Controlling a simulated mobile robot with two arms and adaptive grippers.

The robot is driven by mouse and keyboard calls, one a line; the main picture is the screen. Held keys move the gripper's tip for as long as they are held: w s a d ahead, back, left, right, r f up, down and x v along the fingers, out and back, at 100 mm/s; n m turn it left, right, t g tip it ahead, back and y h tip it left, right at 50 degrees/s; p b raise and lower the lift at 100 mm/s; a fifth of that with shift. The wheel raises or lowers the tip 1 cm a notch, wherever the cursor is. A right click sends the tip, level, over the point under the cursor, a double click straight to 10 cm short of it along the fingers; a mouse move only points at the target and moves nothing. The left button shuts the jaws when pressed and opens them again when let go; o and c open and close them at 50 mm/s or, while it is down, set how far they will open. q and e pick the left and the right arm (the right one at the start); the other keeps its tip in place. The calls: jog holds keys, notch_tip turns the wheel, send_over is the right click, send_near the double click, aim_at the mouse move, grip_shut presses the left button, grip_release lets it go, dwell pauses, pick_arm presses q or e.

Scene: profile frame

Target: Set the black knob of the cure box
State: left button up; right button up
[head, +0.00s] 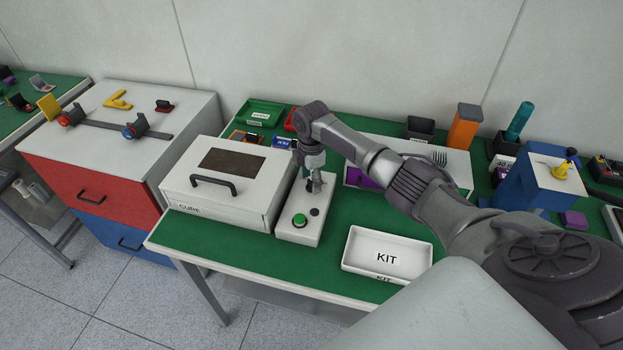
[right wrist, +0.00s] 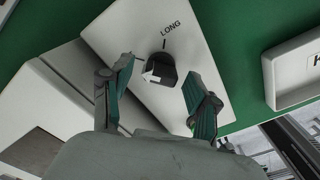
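The white cure box (head: 215,190) stands on the green table with its lid down and a black handle on top. Its white control panel (head: 297,236) is beside it on the right, with a green button (head: 299,220). The black knob (right wrist: 162,70) shows in the right wrist view, near a tick marked LONG. A white mark shows on the knob's lower left side, away from that tick. My right gripper (right wrist: 159,75) is open, with one finger on each side of the knob and visible gaps. In the head view the right gripper (head: 314,183) hangs over the panel and largely hides the knob.
A white KIT tray (head: 350,262) lies right of the panel. A cabinet with red and blue drawers (head: 90,190) stands left. Green table is bare in front of the cure box.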

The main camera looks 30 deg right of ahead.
aim_at(311, 180)
jog(key=shift+r, duration=0.1)
notch_tip(311, 180, up, 12)
dwell(0.5)
jog(key=shift+s+f, duration=0.1)
jog(key=shift+f, duration=0.1)
dwell(0.3)
